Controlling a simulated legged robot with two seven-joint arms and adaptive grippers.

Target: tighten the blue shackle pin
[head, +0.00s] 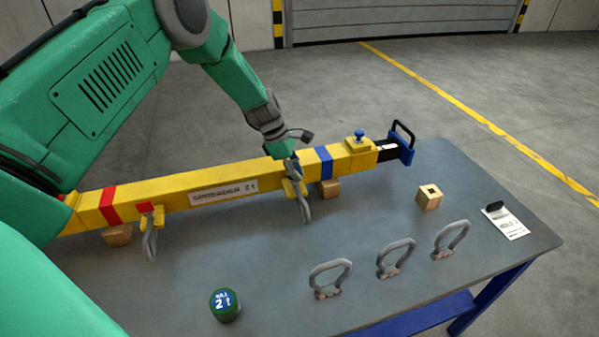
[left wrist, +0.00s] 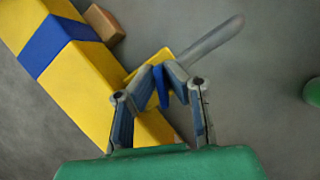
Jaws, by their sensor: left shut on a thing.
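A yellow spreader beam (head: 240,186) with red and blue bands lies across the table. A grey shackle (head: 304,203) hangs from a yellow lug (head: 292,188) near the blue band (head: 322,162). My left gripper (head: 291,166) is over that lug. In the left wrist view my left gripper (left wrist: 162,72) is shut on the blue shackle pin (left wrist: 161,88), with the grey shackle (left wrist: 212,40) just beyond. The fingers partly hide the pin. Another shackle (head: 150,240) hangs by the red pin (head: 144,207) at the left. My right gripper is not in view.
Three loose grey shackles (head: 331,278) stand along the table's front right. A green round weight (head: 225,305) stands at the front. A wooden block (head: 429,197) and a white tag (head: 506,222) are at the right. The table's middle (head: 240,250) is clear.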

